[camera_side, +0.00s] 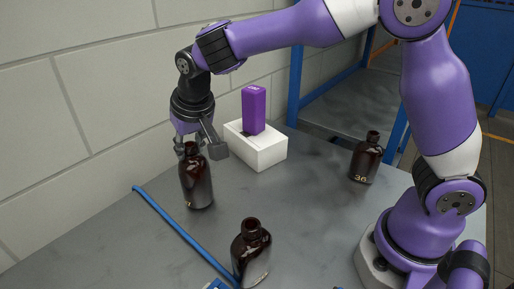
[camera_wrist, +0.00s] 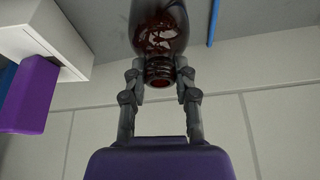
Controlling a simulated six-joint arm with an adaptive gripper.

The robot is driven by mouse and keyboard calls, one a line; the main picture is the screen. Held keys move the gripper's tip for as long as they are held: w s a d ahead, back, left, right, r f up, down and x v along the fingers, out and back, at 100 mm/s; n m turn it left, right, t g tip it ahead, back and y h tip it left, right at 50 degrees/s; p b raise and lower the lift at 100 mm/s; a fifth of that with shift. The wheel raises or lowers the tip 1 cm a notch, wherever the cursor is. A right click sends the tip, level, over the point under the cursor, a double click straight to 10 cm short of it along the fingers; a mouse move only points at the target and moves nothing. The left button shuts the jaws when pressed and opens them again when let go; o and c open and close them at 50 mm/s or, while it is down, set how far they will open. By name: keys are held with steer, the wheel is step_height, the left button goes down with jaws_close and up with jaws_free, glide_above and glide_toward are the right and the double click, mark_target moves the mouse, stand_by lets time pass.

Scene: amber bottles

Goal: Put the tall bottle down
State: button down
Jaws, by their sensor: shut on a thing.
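The tall bottle (camera_side: 197,184) is dark brown glass and upright at the left of the table in the side view. My gripper (camera_side: 191,147) is above it, shut on its neck. In the wrist view the bottle (camera_wrist: 160,33) points its open mouth toward my palm, and its neck lies between the two fingers of my gripper (camera_wrist: 159,72). Its base is close to the tabletop in the side view; I cannot tell whether it touches. The base is out of the wrist view.
A brown bottle (camera_side: 251,252) stands at the front, and another, marked 36 (camera_side: 366,160), stands at the right. A white box (camera_side: 258,151) with a purple block (camera_side: 254,110) on it is behind. A blue strip (camera_side: 178,232) crosses the grey table (camera_side: 310,215). A block wall (camera_side: 90,110) borders the left.

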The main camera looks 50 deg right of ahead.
steer(key=shift+f, duration=0.1)
steer(key=c, duration=0.6)
jaws_free()
steer(key=s+d+r, duration=0.3)
steer(key=s+r, duration=0.4)
steer(key=r, duration=0.5)
steer(key=s+d+f+n, duration=0.1)
steer(key=s+d+f, duration=0.1)
steer(key=s, duration=0.2)
steer(key=s+d+f, duration=0.2)
steer(key=s, duration=0.2)
steer(key=s+d+f+n+t+y, duration=0.1)
steer(key=s+d+f, duration=0.1)
steer(key=s+d, duration=0.1)
steer(key=shift+s+f+n, duration=0.3)
steer(key=shift+s+f, duration=0.1)
steer(key=shift+s, duration=0.4)
